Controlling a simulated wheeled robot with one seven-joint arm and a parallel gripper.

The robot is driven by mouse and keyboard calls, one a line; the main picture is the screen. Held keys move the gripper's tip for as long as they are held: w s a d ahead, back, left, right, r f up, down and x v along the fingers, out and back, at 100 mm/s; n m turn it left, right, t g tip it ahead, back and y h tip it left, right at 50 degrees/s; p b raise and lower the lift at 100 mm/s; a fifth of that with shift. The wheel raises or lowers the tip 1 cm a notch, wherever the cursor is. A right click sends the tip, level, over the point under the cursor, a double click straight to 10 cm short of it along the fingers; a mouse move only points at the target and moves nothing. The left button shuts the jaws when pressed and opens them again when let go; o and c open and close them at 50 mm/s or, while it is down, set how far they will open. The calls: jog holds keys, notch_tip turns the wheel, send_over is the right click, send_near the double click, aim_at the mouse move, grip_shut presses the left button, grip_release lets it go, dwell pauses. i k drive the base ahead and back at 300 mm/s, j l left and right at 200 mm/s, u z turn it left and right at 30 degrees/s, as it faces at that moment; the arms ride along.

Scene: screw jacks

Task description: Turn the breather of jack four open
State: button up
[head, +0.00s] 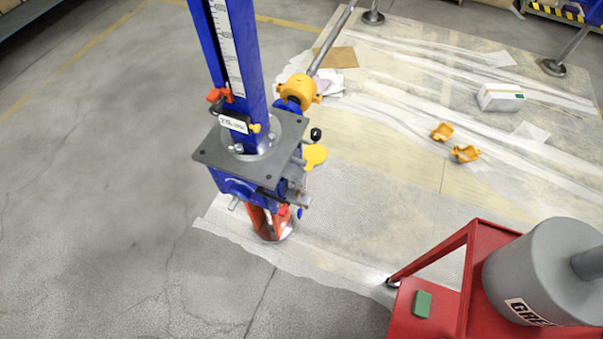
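One screw jack (246,185) stands upright left of centre, with a blue column (228,45) carrying a white scale, a grey square plate and a blue gearbox under it. No number four is readable on it. A small black-capped part (316,134) sticks out at the right of the gearbox, above a yellow round piece (314,155). I cannot tell which part is the breather or whether it is open. A red clip (218,97) and a white tag (234,122) with small writing are on the column. My gripper is not in view.
A red cart (420,262) with a grey drum (545,270) and a green block (422,303) stands at the lower right. A shaft with a yellow coupling (298,90) runs from the jack to the back. Yellow cover halves (465,154) lie on sheeting. The left floor is clear.

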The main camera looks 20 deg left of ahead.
aim_at(315, 134)
jog(key=i+j, duration=0.1)
jog(key=j, duration=1.15)
jog(key=i+j, duration=0.15)
jog(key=j, duration=0.5)
